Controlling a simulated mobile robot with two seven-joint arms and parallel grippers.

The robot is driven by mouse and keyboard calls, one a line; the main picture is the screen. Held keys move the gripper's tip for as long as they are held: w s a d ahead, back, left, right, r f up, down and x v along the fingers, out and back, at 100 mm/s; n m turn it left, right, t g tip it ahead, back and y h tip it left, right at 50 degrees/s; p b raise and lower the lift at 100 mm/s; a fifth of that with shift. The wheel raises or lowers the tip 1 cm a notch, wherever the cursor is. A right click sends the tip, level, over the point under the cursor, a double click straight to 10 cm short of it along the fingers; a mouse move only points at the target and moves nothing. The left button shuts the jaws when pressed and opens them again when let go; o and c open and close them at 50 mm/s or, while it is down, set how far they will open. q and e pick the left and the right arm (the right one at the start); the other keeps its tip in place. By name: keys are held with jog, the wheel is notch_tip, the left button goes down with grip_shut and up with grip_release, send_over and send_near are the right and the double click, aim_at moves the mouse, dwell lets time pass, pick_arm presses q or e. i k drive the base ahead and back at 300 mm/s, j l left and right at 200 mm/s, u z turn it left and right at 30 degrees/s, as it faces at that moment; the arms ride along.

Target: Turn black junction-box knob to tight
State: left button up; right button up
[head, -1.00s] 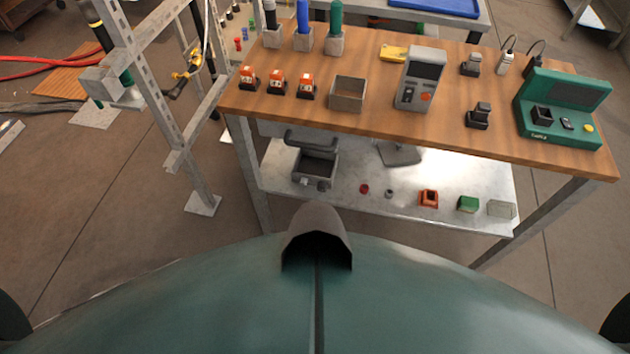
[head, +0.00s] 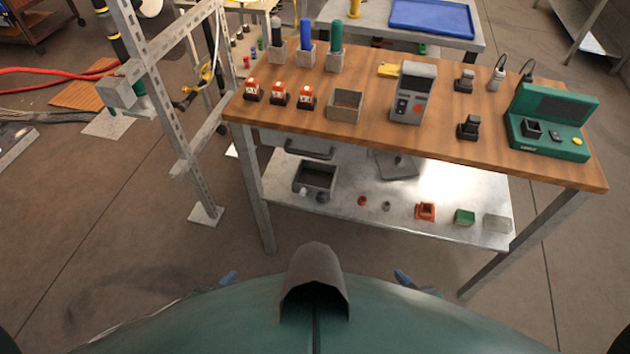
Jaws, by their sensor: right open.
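I cannot clearly make out a black junction-box knob in the head view. A grey box (head: 118,93) sits on the metal strut frame at the left, but no knob shows clearly on it. Only the blue tip of my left gripper (head: 228,278) shows past my body's edge, left of centre. The blue tip of my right gripper (head: 403,279) shows right of centre, open. Both are low in the picture, apart from the bench and the frame, with nothing visible in them. The rest of both grippers is hidden.
A wooden-topped workbench (head: 440,150) carries coloured cylinders, orange-and-white blocks, a grey meter (head: 413,92) and a green tester (head: 551,118). Its lower shelf (head: 340,212) holds a grey bin (head: 316,178) and several small parts. The strut frame (head: 168,110) stands left of it. Floor in front is clear.

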aim_at(320, 197)
jog(key=i+j, duration=0.15)
jog(key=j, duration=0.25)
jog(key=i+j, duration=0.15)
jog(key=j, duration=0.25)
jog(key=i+j+z, duration=0.15)
jog(key=j+z, duration=0.15)
jog(key=i+j+z, duration=0.1)
jog(key=j+z, duration=0.2)
jog(key=j, duration=0.2)
jog(key=z, duration=0.4)
jog(key=i+z, duration=0.15)
jog(key=z, duration=0.2)
jog(key=i+z, duration=0.1)
jog(key=z, duration=0.3)
jog(key=i+z, duration=0.1)
jog(key=z, duration=0.25)
jog(key=i+j, duration=0.1)
